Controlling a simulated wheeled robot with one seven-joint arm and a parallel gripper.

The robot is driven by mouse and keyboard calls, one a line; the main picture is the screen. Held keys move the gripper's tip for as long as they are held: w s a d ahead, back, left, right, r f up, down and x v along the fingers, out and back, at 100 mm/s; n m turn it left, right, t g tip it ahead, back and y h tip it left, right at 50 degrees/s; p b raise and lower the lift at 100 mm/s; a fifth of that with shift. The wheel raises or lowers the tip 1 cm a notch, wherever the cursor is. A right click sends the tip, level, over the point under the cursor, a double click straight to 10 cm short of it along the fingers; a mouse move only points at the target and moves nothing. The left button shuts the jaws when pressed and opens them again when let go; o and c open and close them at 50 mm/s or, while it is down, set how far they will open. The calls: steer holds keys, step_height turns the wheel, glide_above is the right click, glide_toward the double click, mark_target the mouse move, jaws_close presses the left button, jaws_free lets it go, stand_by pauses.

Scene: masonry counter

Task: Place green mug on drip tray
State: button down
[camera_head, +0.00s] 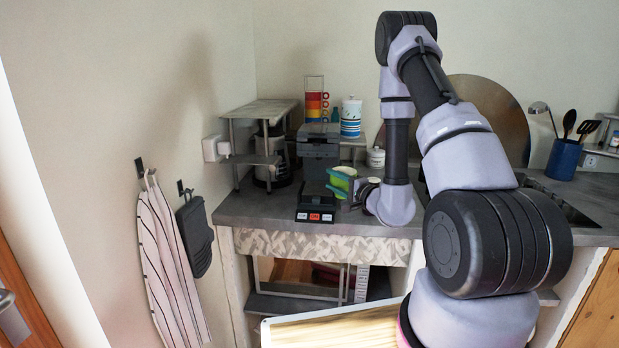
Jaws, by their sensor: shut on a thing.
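The green mug (340,181) is at my gripper (354,188), just right of the dark grey coffee machine (319,142). My gripper is shut on the mug; the fingers are small and partly merged with it, so the exact grip spot is unclear. The mug looks slightly tilted. The machine's low dark front part, seemingly the drip tray (314,197), lies left of the mug, above a front panel with a red-orange display. I cannot tell the height gap between mug and tray.
A grey shelf stand (262,110) holding a dark appliance stands left of the machine. Stacked coloured cups (317,104) and a striped canister (351,118) stand behind. A white lidded jar (376,157) is behind my wrist. A blue utensil pot (563,159) is far right.

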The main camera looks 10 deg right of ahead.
steer(key=x, duration=0.9)
steer(key=shift+w+d, duration=0.1)
steer(key=x, duration=0.3)
steer(key=shift+w+f, duration=0.2)
steer(key=shift+f, duration=0.5)
steer(key=shift+f, duration=0.1)
steer(key=shift+c, duration=1.8)
jaws_free()
steer(key=shift+f, duration=0.1)
